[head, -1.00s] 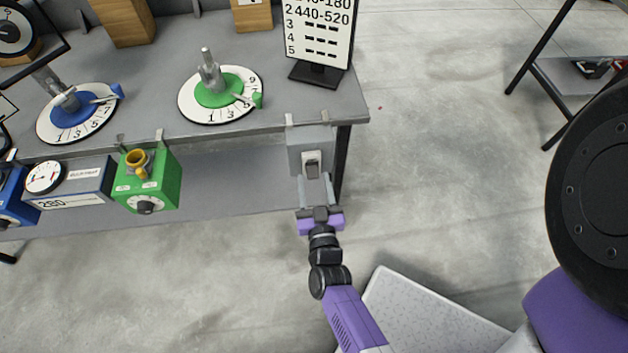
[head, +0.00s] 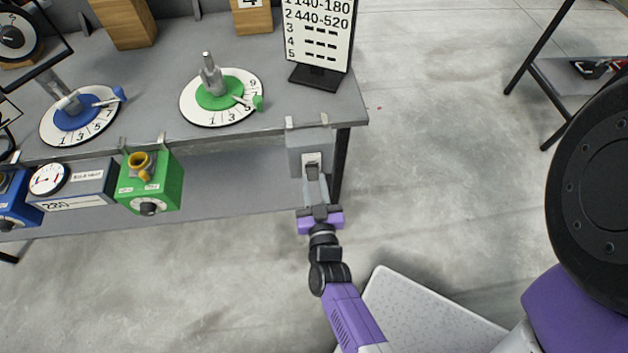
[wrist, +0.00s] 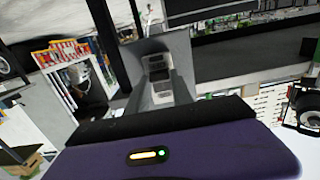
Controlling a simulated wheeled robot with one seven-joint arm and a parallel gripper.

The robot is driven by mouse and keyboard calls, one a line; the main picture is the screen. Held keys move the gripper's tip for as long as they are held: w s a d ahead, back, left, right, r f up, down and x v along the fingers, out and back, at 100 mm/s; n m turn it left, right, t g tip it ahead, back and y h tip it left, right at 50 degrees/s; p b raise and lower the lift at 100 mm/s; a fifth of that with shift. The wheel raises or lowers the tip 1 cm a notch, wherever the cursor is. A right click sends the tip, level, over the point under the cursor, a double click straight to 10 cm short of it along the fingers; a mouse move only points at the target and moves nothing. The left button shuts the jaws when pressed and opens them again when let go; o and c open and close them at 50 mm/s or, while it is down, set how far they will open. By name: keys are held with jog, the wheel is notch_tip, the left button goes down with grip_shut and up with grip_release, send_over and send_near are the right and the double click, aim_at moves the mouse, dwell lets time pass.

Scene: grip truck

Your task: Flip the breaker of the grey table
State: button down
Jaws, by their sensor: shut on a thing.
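The grey table (head: 150,72) fills the left of the head view. The grey breaker box (head: 300,141) hangs on its front edge at the right corner. A pale plate with a small dark switch (head: 312,160) is on the box's front. My gripper (head: 314,179) is at the switch from the front, its fingers close together and shut on it. The wrist view shows the breaker box (wrist: 180,55) straight ahead and the switch (wrist: 159,76) between the fingers. The fingertips partly hide the switch, so its exact position is unclear.
A green box (head: 165,185) and a blue-grey gauge box (head: 90,187) hang left of the breaker. Green (head: 243,112) and blue (head: 93,130) dials and a number sign (head: 318,40) stand on the table. The floor (head: 430,170) to the right is clear.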

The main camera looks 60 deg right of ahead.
aim_at(312, 170)
jog(key=shift+s+r+g+y+p, duration=0.1)
jog(key=shift+r+g+y+p, duration=0.8)
jog(key=shift+p, duration=2.25)
jog(key=r+g+y+p, duration=0.1)
jog(key=y+p, duration=0.1)
jog(key=p, duration=0.3)
jog(key=shift+d+r+p, duration=0.1)
jog(key=shift+r+p, duration=0.1)
jog(key=shift+p, duration=0.1)
jog(key=shift+w+d+r+g+y+p, duration=0.1)
jog(key=shift+g+y+p, duration=0.25)
jog(key=shift+g+y, duration=0.1)
jog(key=shift+w+d+r+g+y+p, duration=0.1)
jog(key=shift+g+y+p, duration=0.25)
jog(key=shift+g, duration=0.1)
jog(key=shift+w+d+r+g+y, duration=0.15)
jog(key=shift+r+g+y, duration=0.15)
jog(key=shift+g+y, duration=0.35)
jog(key=shift+w+d+r+g+y, duration=0.15)
jog(key=shift+r+g+y, duration=0.15)
jog(key=shift+y, duration=0.55)
jog(key=c, duration=1.1)
grip_release()
